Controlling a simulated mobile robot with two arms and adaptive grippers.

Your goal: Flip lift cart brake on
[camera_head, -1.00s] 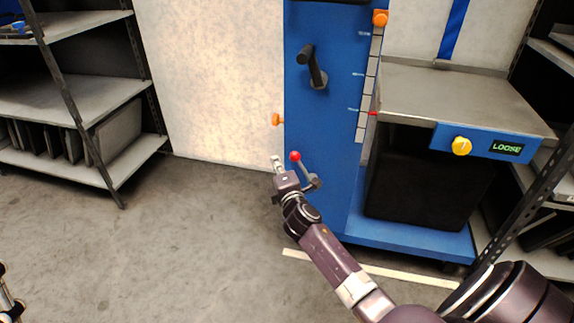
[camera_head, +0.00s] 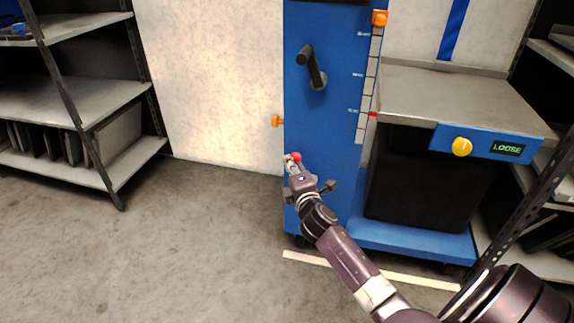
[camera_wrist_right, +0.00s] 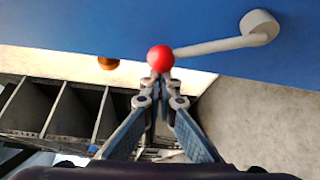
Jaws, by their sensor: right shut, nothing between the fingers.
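The blue lift cart (camera_head: 335,130) stands right of the middle in the head view. Its display (camera_head: 507,149) reads LOOSE, beside a yellow knob (camera_head: 462,147). A lever with a red ball (camera_head: 297,157) sits low on the cart's front; my right gripper and wrist partly cover it. My right gripper (camera_head: 291,160) is shut and empty, its tips right by the ball. In the right wrist view, the red ball (camera_wrist_right: 160,58) is just beyond the shut fingertips, and the grey rod (camera_wrist_right: 205,46) runs right to its pivot. I cannot tell if they touch. My left gripper is out of view.
A black crank (camera_head: 313,70) sticks out higher on the cart, and an orange knob (camera_head: 277,121) at its left edge. Metal shelving (camera_head: 75,95) stands at the left, more at the right edge. The floor (camera_head: 150,250) at left is clear.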

